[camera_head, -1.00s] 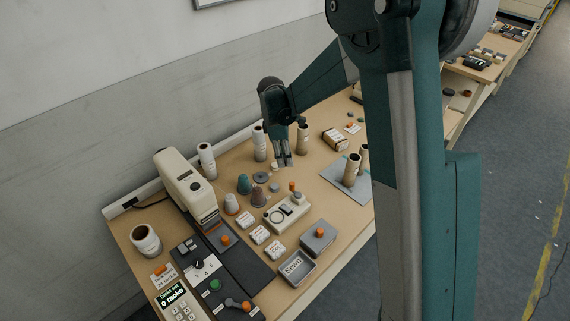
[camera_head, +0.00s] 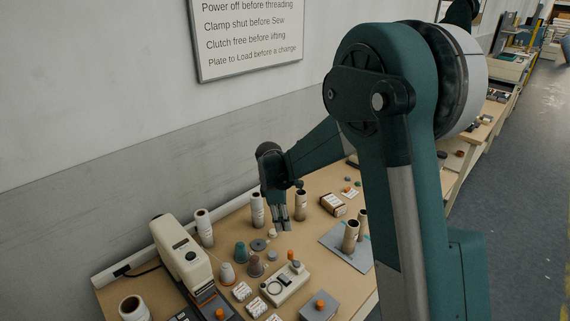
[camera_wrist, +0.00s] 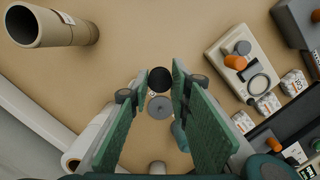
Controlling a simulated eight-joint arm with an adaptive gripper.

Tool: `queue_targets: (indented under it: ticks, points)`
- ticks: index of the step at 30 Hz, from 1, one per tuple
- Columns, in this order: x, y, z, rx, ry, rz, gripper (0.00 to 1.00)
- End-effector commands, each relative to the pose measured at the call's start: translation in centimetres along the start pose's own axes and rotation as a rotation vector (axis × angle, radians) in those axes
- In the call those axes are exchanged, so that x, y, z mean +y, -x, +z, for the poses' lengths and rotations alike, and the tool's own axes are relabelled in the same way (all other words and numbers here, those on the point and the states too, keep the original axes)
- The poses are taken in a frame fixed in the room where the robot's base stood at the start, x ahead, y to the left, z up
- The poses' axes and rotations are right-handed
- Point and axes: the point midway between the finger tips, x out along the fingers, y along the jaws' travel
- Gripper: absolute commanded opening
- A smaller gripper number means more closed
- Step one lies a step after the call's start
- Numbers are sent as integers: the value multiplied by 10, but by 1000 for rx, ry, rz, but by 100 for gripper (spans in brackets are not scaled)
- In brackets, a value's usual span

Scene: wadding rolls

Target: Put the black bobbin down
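The black bobbin (camera_wrist: 159,79) shows end-on between the fingertips of my gripper (camera_wrist: 161,70) in the wrist view, filling the gap and seeming to touch both fingers. In the head view, my gripper (camera_head: 281,217) hangs above the bench, pointing down; the bobbin cannot be made out there. Below it in the wrist view is a grey disc (camera_wrist: 159,107), partly bordered by the fingers.
Tall rolls (camera_head: 257,209) stand behind my gripper, and another (camera_head: 301,205) stands to its right. Thread cones (camera_head: 240,251) are to the left front. A switch box (camera_head: 286,284) is in front. A grey plate (camera_head: 331,240) with rolls is at right. Bare bench lies between.

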Motion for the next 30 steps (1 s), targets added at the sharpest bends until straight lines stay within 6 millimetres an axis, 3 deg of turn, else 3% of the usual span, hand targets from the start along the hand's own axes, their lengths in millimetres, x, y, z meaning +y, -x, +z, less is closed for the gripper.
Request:
queue_targets:
  ticks: [8, 14, 30]
  points:
    - [7, -5, 11, 3, -63, -8, 16]
    - [21, -15, 39, 10, -217, -29, 16]
    - [70, -64, 163, 22, -896, -126, 16]
